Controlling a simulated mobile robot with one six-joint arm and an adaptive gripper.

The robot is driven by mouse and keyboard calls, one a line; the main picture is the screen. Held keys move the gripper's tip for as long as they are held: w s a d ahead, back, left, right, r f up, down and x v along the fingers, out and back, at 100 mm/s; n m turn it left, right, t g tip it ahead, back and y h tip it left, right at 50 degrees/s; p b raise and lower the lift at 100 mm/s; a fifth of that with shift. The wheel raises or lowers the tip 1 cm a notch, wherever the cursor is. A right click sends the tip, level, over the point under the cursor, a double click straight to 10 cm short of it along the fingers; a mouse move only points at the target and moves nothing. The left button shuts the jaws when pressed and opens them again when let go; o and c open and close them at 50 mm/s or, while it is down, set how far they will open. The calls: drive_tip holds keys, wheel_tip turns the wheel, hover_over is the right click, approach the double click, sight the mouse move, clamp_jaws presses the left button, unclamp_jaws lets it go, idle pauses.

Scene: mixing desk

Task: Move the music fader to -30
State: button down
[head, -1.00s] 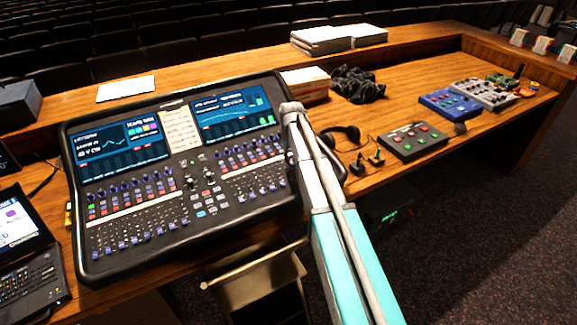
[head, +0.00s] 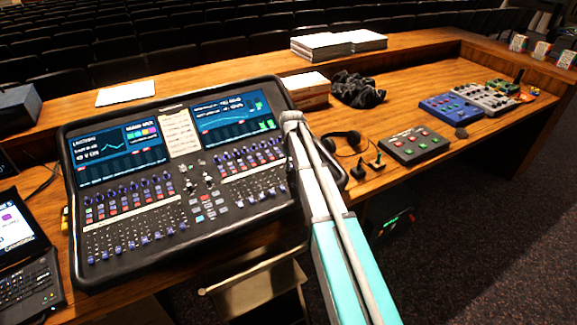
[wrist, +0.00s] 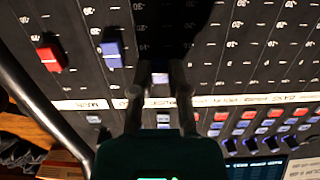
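The mixing console (head: 186,262) lies on the desk, with fader rows below its screens. In the wrist view, my gripper (wrist: 160,72) points at the fader panel, with its two fingers on either side of a pale fader cap (wrist: 160,79). I cannot tell whether the fingers press on it. A white label strip (wrist: 225,101) runs below; the text under the gripper is partly hidden, so I cannot confirm this is the music fader. A blue cap (wrist: 112,53) and a red cap (wrist: 50,56) sit to the left. In the head view my gripper is hidden behind the arm.
A laptop (head: 28,283) stands left of the console. Headphones (head: 344,138), a black cloth (head: 357,90) and several pedal boxes (head: 415,146) lie to the right. Papers (head: 126,93) lie behind it. A dark shadow covers the panel above the gripper.

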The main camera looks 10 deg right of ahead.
drive_tip(key=s, duration=0.1)
drive_tip(key=s+d, duration=0.1)
drive_tip(key=s, duration=0.3)
drive_tip(key=shift+s+d+f+b, duration=0.1)
drive_tip(key=shift+d+f+b, duration=0.15)
drive_tip(key=shift+f+b, duration=0.05)
drive_tip(key=c, duration=0.9)
unclamp_jaws()
